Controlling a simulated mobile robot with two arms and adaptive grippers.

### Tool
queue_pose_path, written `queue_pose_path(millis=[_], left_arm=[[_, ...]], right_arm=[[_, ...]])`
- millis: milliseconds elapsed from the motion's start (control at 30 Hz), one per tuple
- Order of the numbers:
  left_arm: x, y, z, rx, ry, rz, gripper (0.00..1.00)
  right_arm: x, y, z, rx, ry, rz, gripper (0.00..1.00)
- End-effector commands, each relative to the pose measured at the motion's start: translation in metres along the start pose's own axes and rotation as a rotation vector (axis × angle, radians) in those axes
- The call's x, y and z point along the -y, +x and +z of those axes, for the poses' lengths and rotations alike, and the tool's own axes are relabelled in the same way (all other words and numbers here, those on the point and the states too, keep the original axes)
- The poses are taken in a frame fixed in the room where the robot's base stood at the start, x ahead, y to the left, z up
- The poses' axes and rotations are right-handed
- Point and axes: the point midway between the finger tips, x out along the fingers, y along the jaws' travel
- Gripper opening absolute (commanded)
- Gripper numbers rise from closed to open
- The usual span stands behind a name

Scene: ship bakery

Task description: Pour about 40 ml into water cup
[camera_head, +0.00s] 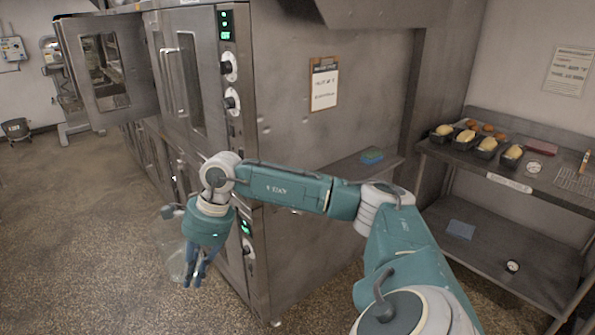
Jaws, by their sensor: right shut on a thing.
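My right gripper (196,274) hangs pointing down at the lower left, in front of the oven's front corner and above the floor. It is shut on a clear, see-through vessel (172,261), which shows faintly to the left of the fingers. I cannot tell whether this is the water cup or another container, nor whether it holds water. No other cup can be made out. My left gripper is not in view.
A steel oven stack (310,150) stands close behind my right arm, with an open door (105,75) farther left. A steel bench (545,187) at the right holds several loaf tins, a dial and a wire rack. The speckled floor (75,240) at left is clear.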

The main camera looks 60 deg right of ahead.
Motion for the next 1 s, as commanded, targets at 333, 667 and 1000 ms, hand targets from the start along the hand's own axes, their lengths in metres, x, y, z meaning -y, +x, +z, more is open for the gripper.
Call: queue_pose_path(millis=[333,667,1000], left_arm=[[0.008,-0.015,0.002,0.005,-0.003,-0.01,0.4],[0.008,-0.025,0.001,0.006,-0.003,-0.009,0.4],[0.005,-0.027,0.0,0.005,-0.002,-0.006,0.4]], right_arm=[[0.071,-0.04,-0.054,-0.02,0.617,-0.255,0.0],[0.124,-0.086,-0.11,-0.033,1.132,-0.463,0.0],[0.137,-0.1,-0.128,-0.039,1.274,-0.519,0.0]])
